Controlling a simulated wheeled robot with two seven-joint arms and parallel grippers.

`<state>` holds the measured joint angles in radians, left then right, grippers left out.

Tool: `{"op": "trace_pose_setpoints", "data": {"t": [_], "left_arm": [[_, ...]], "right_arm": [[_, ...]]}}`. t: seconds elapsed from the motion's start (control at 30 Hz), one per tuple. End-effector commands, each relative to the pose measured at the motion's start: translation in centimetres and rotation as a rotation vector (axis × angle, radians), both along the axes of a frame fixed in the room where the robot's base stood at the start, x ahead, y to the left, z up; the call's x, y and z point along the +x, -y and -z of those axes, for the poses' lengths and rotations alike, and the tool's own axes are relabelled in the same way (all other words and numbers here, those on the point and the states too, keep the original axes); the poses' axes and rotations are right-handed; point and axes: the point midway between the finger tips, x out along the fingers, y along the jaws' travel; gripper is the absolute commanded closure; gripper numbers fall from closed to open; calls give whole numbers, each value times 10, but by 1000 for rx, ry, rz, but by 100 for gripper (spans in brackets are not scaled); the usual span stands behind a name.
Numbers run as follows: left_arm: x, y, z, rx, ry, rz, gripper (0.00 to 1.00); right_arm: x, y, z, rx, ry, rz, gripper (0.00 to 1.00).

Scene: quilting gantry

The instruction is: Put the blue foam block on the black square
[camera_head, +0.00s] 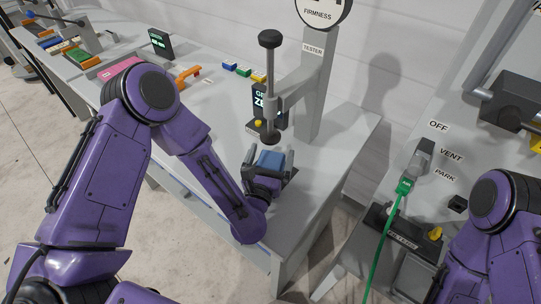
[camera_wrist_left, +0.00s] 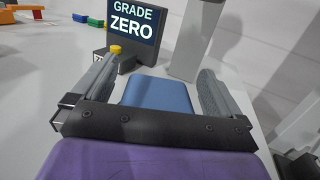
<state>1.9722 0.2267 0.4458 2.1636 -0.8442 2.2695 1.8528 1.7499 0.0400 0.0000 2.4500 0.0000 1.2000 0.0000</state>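The blue foam block (camera_head: 270,160) is near the front edge of the tester table, between the fingers of my left gripper (camera_head: 269,166). In the left wrist view the block (camera_wrist_left: 158,94) lies between the two grey fingers (camera_wrist_left: 160,88), with narrow gaps seeming to show at its sides. My left gripper looks open around it. Whether the block rests on the table is hidden by the gripper. I cannot pick out the black square with certainty. My right arm shows at the lower right, but its gripper is out of view.
The firmness tester (camera_head: 312,85) stands just behind the block, its plunger (camera_head: 270,138) close by. A display (camera_wrist_left: 134,22) reads GRADE ZERO, with a yellow button (camera_wrist_left: 115,49) by it. Small coloured blocks (camera_head: 243,71) lie farther back. A green cable (camera_head: 386,232) hangs at the right bench.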

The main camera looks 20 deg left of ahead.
Motion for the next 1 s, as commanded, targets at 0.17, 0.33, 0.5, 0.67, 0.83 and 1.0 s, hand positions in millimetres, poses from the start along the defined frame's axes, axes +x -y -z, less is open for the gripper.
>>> {"op": "trace_pose_setpoints", "data": {"t": [0.17, 0.33, 0.5, 0.67, 0.83, 1.0], "left_arm": [[0, 0, -8, 0, 0, 0, 0], [-20, 2, -3, -1, -1, 4, 0], [-67, 5, 4, 2, 0, 9, 0], [-102, 7, -4, 9, -5, 10, 0], [-113, 7, -3, 7, -9, 6, 0], [-119, 6, -2, 2, -2, 3, 0]], "right_arm": [[0, 0, -8, 0, 0, 0, 57], [1, 0, 4, 0, 1, 0, 57], [0, 0, 35, 0, 0, 0, 57], [0, 0, 38, 1, -1, 0, 57], [0, 0, 27, 0, 0, 0, 57], [0, 0, 24, 0, 0, 0, 57]]}}
